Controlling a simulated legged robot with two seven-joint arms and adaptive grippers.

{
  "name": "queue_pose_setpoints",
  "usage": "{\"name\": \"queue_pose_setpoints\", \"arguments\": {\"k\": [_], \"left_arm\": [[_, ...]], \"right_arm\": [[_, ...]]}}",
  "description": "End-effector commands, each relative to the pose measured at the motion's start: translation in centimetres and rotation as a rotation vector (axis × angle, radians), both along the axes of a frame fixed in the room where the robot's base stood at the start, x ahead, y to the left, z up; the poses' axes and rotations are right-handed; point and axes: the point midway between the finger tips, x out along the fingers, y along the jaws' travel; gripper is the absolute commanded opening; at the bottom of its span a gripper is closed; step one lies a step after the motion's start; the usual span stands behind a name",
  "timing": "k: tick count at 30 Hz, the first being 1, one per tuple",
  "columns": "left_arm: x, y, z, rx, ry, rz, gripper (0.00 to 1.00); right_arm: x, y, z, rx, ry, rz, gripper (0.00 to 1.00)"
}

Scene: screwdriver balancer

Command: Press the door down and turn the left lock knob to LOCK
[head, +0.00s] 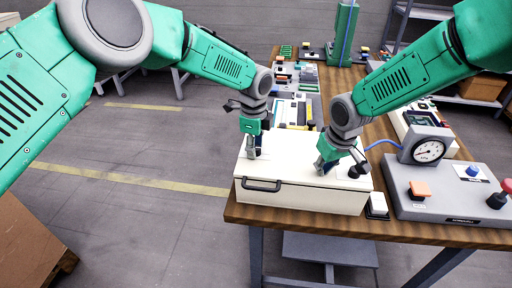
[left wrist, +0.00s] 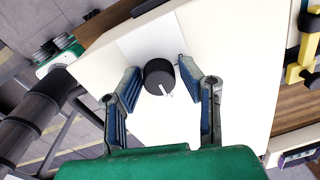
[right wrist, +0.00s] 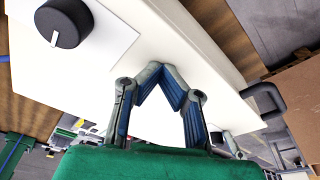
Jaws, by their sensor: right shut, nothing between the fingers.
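The white box (head: 300,198) with its pale lid-like door (head: 292,150) sits at the near end of the wooden table; a dark handle (head: 262,186) is on its front. My left gripper (head: 253,152) is above the door's left part. In the left wrist view its open fingers (left wrist: 158,82) stand either side of a black lock knob (left wrist: 159,76) with a white pointer; contact is unclear. My right gripper (head: 326,166) is shut and empty, its tips (right wrist: 160,68) at the white door surface, seemingly touching. The other black knob (right wrist: 64,23) is beside it. No LOCK lettering is readable.
A small white-topped block (head: 378,203) is close to the box. Parts trays (head: 292,105) lie behind.

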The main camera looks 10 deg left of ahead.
Motion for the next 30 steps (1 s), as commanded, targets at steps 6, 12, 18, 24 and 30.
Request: {"name": "queue_pose_setpoints", "arguments": {"k": [6,12,18,24,30], "left_arm": [[-0.1,0.0,0.0,-0.001,0.001,0.002,0.47],[-0.1,-0.1,0.5,-0.002,0.000,0.002,0.47],[-0.2,0.0,3.7,-0.002,-0.002,0.002,0.47],[-0.3,0.0,8.0,-0.003,-0.001,0.002,0.47],[-0.5,0.1,10.9,-0.001,0.000,0.002,0.47]], "right_arm": [[-0.2,-0.1,-0.2,-0.002,0.005,0.000,0.00],[-0.1,0.0,-0.2,-0.001,0.003,0.000,0.00],[-0.1,0.0,-0.1,0.000,0.001,0.000,0.00],[-0.1,0.0,-0.1,0.000,0.001,0.000,0.00],[-0.1,0.0,-0.1,0.000,0.001,0.000,0.00]]}}
